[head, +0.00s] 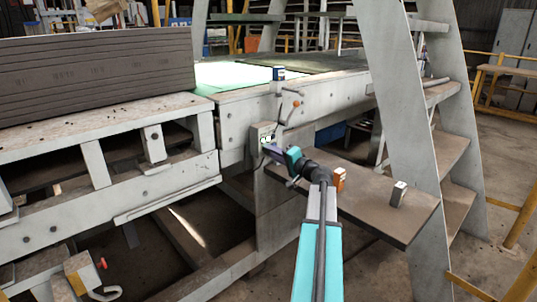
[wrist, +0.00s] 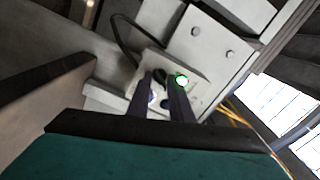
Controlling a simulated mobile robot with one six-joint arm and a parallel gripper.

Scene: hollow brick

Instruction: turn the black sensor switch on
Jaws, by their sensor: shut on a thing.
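The black sensor switch (wrist: 160,76) is a small dark knob on a pale control plate (wrist: 203,88), seen in the wrist view. My gripper (wrist: 163,78) has its two dark fingers on either side of the knob, shut on it. A blue round part (wrist: 165,102) and a white part show between and beside the fingers. In the head view my gripper (head: 267,147) reaches the pale box on the machine frame's post; the knob itself is too small to make out there.
A brown step board (head: 375,200) below the arm carries an orange block (head: 339,179) and a grey block (head: 398,193). A grey ladder leg (head: 398,100) stands to the right. A stack of brown boards (head: 95,75) lies at the left. A black cable (wrist: 125,40) runs to the plate.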

